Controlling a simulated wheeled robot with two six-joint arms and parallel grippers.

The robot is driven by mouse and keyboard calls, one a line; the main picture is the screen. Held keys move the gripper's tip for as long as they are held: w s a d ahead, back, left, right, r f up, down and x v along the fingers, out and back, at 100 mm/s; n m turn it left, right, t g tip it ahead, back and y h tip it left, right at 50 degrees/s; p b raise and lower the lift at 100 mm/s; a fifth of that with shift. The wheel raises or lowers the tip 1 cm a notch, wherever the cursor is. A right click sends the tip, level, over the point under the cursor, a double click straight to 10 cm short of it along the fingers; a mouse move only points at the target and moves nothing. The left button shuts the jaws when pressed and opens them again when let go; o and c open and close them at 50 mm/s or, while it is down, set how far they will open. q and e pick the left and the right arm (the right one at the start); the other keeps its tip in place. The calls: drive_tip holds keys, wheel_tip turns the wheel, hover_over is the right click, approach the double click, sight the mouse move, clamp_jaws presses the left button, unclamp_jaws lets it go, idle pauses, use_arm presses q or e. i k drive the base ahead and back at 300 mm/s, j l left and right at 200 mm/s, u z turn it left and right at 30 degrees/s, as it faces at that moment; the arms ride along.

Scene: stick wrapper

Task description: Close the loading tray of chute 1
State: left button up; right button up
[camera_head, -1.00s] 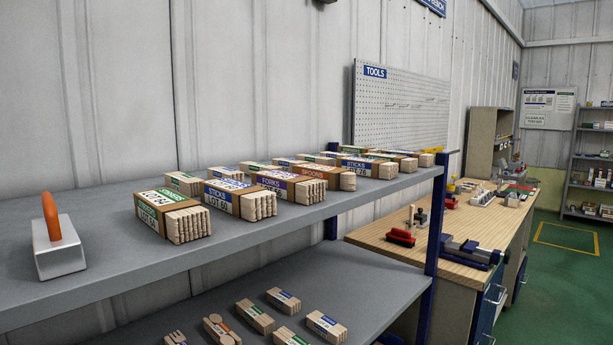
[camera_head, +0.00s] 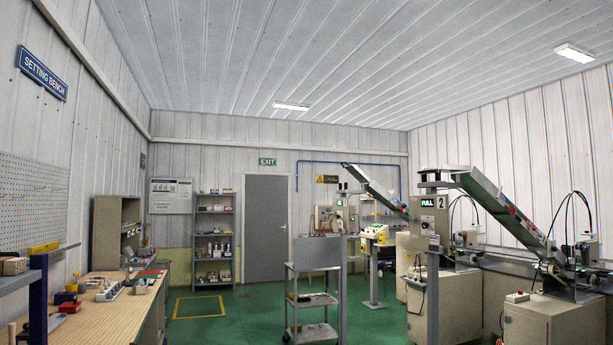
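Two inclined chutes stand at the right. The nearer chute (camera_head: 505,210) slopes down to the right onto a machine on a beige cabinet. The farther chute (camera_head: 375,187) slopes down to the right behind a grey box (camera_head: 428,216) marked "FULL" and "2". I cannot tell which chute that box belongs to. No number 1 is readable, and I cannot make out a loading tray or whether one is open. Neither of my grippers is in view.
A grey trolley (camera_head: 312,268) stands on the green floor before the machines. A wooden workbench (camera_head: 105,318) runs along the left. A shelf unit (camera_head: 214,240) and a grey door (camera_head: 266,228) are at the back. Open floor lies between bench and trolley.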

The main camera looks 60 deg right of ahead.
sight(355, 171)
drive_tip(key=z, duration=2.3)
drive_tip(key=i+u, duration=0.2)
drive_tip(key=i, duration=0.95)
drive_tip(key=i+j, duration=0.1)
drive_tip(key=i, duration=2)
drive_tip(key=i+j, duration=0.1)
drive_tip(key=i, duration=2)
